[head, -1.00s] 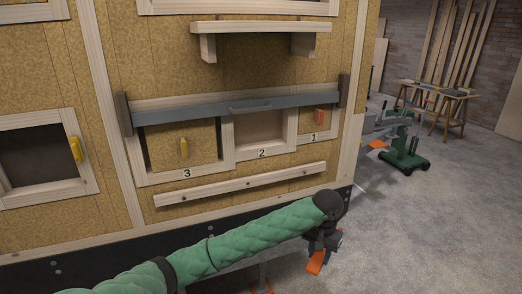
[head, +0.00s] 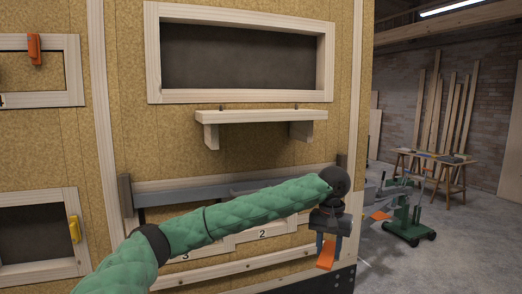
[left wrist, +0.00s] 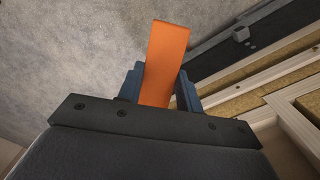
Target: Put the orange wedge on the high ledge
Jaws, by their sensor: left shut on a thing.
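The orange wedge (head: 326,254) is held in my left gripper (head: 327,240), which points downward in front of the wall's lower right. In the left wrist view the wedge (left wrist: 165,62) stands up between the two blue-grey fingers (left wrist: 160,88). The high ledge (head: 262,117) is a pale wooden shelf on two brackets, under a dark window opening. Its top shows two small dark pegs and is otherwise bare. My gripper is below the ledge and to its right, well apart from it. My right gripper is not in view.
My green-sleeved left arm crosses in front of the grey rail (head: 180,194) and the numbered compartments. A framed opening with a yellow handle (head: 74,229) is at lower left. A green wheeled stand (head: 408,222) is on the floor at right. The space before the ledge is clear.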

